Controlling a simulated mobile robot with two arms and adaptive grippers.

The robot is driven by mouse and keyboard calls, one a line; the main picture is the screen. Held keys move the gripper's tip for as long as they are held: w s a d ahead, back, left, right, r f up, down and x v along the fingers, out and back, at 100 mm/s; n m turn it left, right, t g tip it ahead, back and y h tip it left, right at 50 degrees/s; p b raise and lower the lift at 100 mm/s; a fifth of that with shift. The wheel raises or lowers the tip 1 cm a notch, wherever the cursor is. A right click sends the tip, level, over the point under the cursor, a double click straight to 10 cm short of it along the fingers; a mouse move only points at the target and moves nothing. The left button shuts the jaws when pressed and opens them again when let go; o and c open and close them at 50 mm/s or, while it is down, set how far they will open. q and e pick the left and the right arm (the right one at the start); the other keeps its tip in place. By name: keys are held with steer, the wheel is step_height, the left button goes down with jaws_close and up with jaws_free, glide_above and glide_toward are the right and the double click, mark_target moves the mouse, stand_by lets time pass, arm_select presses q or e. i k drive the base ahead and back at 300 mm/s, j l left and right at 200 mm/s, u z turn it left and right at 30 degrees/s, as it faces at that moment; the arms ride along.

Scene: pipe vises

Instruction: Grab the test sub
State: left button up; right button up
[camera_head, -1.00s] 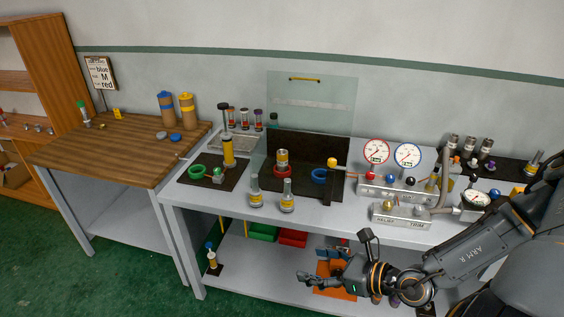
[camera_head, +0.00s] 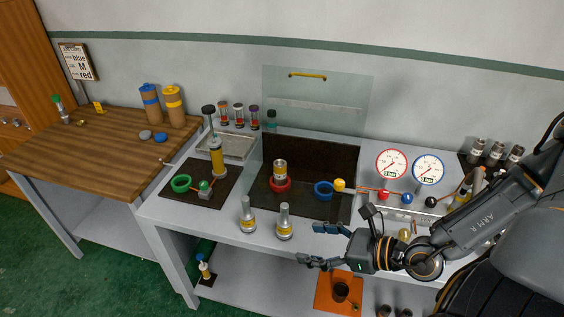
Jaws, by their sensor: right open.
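A similar banded silver piece (camera_head: 280,170) stands in the red ring vise (camera_head: 280,185). I cannot tell which of these is the test sub. My right gripper (camera_head: 311,244) is open and empty, its fingers pointing left. In the picture it is just right of and below the right fitting, apart from it, by the bench's front edge. My left gripper is not in view.
A green ring vise (camera_head: 181,184) and a tall yellow-banded cylinder (camera_head: 217,157) stand left. A clear shield (camera_head: 315,97) stands at the back. Gauges (camera_head: 391,165) are at right.

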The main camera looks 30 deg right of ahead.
mark_target(280, 174)
steer(key=i+l, duration=0.95)
steer(key=l, duration=0.2)
